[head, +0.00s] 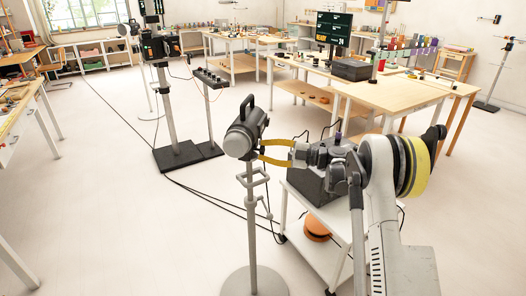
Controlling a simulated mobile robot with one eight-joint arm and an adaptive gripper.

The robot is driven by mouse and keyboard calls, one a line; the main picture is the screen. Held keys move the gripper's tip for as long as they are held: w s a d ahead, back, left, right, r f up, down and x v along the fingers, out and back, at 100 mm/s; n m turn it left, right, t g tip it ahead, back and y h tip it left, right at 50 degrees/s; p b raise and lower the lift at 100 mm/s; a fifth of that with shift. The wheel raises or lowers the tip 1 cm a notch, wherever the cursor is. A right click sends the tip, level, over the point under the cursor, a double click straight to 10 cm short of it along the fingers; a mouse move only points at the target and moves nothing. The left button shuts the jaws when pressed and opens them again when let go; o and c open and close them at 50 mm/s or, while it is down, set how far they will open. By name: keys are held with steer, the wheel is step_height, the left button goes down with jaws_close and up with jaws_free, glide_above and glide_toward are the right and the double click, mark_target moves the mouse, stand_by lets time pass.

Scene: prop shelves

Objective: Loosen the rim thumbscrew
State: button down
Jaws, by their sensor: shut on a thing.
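A grey lamp-like head (241,138) with a black handle on top sits on a slim upright stand (252,220) with a round base. My gripper (261,151) has yellow fingers and comes in from the right. Its fingertips are at the right side of the lamp head, closed on a small part at the rim. The rim thumbscrew is too small and too covered by the fingertips to make out clearly.
A white cart (320,262) with a dark case (312,184) and an orange round item (316,228) stands below my arm. Black cables (195,193) run across the floor. A long workbench (400,95) stands behind. Floor at the lower left is clear.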

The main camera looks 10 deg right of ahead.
steer(key=c, duration=1.1)
jaws_free()
steer(key=v, duration=1.2)
steer(key=shift+a+r, duration=0.1)
